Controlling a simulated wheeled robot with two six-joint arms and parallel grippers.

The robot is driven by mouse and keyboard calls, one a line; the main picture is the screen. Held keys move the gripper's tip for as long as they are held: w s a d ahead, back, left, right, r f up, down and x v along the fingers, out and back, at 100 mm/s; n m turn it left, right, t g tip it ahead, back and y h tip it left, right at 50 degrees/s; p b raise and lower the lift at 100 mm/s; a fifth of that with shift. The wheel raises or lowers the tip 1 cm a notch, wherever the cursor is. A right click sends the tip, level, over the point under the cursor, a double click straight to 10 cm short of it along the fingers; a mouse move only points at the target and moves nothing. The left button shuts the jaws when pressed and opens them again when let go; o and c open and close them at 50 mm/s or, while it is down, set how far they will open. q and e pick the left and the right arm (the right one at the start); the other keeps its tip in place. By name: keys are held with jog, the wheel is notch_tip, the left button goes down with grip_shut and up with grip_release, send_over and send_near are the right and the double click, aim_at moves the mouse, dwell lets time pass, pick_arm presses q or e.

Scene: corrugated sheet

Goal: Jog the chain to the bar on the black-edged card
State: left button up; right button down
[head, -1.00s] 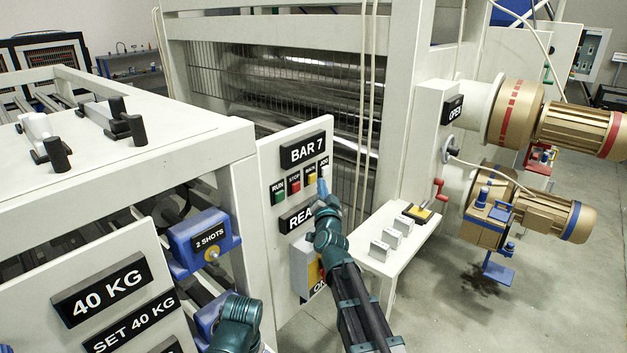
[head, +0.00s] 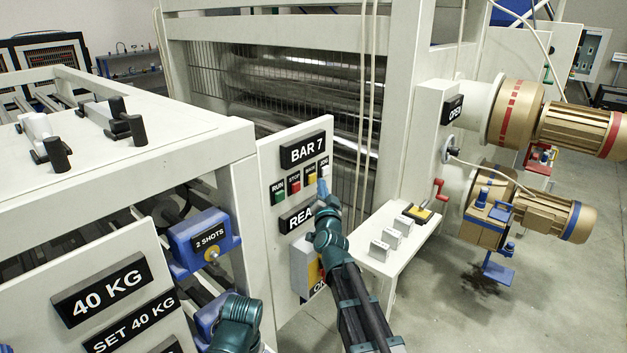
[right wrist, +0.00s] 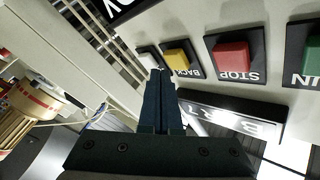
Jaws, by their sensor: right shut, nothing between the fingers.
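The control panel (head: 270,160) carries a black display (head: 303,150) reading BAR 7. Below it are a green RUN button (head: 279,196), a red STOP button (head: 294,185), a yellow BACK button (head: 311,180) and a pale JOG button (head: 324,171). In the right wrist view the pale JOG button (right wrist: 147,59) sits just beyond my fingertips. My right gripper (head: 322,188) is shut and empty, its tips at or just below JOG; I cannot tell whether they touch it. My left arm shows at the bottom, its gripper out of view. I cannot make out a black-edged card.
A partly hidden sign (head: 296,220) starting REA is behind my right arm. A small white shelf (head: 375,268) with several pale blocks juts out right of the panel. A 2 SHOTS box (head: 190,243) and a 40 KG sign (head: 105,290) are at left. Gold motors (head: 580,125) stand at right.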

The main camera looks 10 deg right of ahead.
jog(key=shift+w, duration=0.15)
dwell(0.3)
jog(key=shift+w+a, duration=0.2)
jog(key=shift+a, duration=0.05)
jog(key=shift+w+a, duration=0.25)
jog(key=shift+w, duration=0.05)
dwell(0.7)
jog(key=shift+s, duration=0.1)
dwell(0.3)
jog(key=shift+s+d, duration=0.5)
jog(key=shift+s, duration=0.05)
jog(key=shift+s+d, duration=0.8)
jog(key=shift+s, duration=0.2)
jog(key=shift+s+d, duration=0.75)
jog(key=shift+s, duration=0.2)
dwell(1.4)
jog(key=shift+s+d, duration=0.6)
jog(key=shift+s, duration=0.2)
jog(key=shift+s+d, duration=0.6)
jog(key=shift+s, duration=0.15)
